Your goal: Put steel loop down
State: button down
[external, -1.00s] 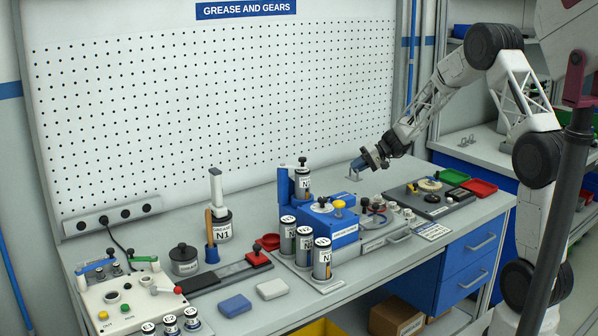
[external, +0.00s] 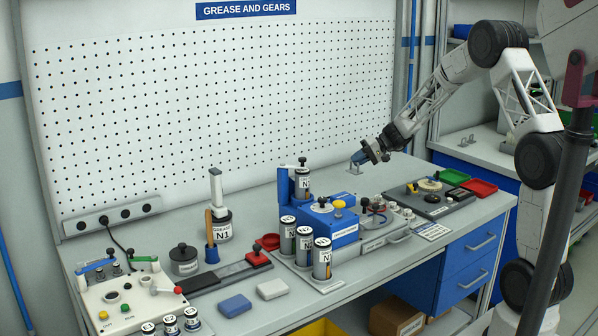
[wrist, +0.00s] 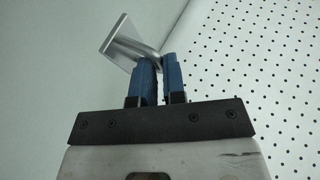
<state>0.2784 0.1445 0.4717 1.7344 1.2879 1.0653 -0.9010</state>
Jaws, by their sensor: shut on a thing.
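The steel loop (external: 354,168) hangs at the fingertips of my gripper (external: 359,158), above the back right of the bench in the external view, where it is small. In the wrist view my blue fingers (wrist: 158,80) are closed around its bent bar. Its square steel plate (wrist: 121,42) sticks out past the fingertips to the upper left, tilted in the picture. The loop looks apart from the bench top.
Below and left of my gripper stands a blue box (external: 328,225) with a yellow knob and a steel piece on top. A dark tray (external: 432,202) lies to the right, near green and red bins (external: 479,188). The pegboard (external: 220,110) rises behind. Some bench behind the box is bare.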

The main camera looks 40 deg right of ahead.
jog(key=s+d+f, duration=0.1)
jog(key=s+d, duration=0.1)
jog(key=d, duration=0.3)
jog(key=s+d+f, duration=0.2)
jog(key=d, duration=0.4)
jog(key=s+d+f, duration=0.1)
jog(key=s+d, duration=0.2)
jog(key=d, duration=0.3)
jog(key=shift+s+f, duration=0.1)
jog(key=shift+f, duration=0.25)
jog(key=w+d, duration=0.1)
jog(key=w, duration=0.4)
jog(key=w+d+f, duration=0.1)
jog(key=w+d, duration=0.1)
jog(key=w, duration=0.3)
jog(key=w+d, duration=0.2)
jog(key=w, duration=0.3)
jog(key=shift+w+f, duration=0.15)
jog(key=shift+f, duration=0.1)
jog(key=shift+f, duration=0.1)
jog(key=shift+f, duration=1.6)
jog(key=shift+f, duration=0.15)
jog(key=c, duration=1.2)
grip_release()
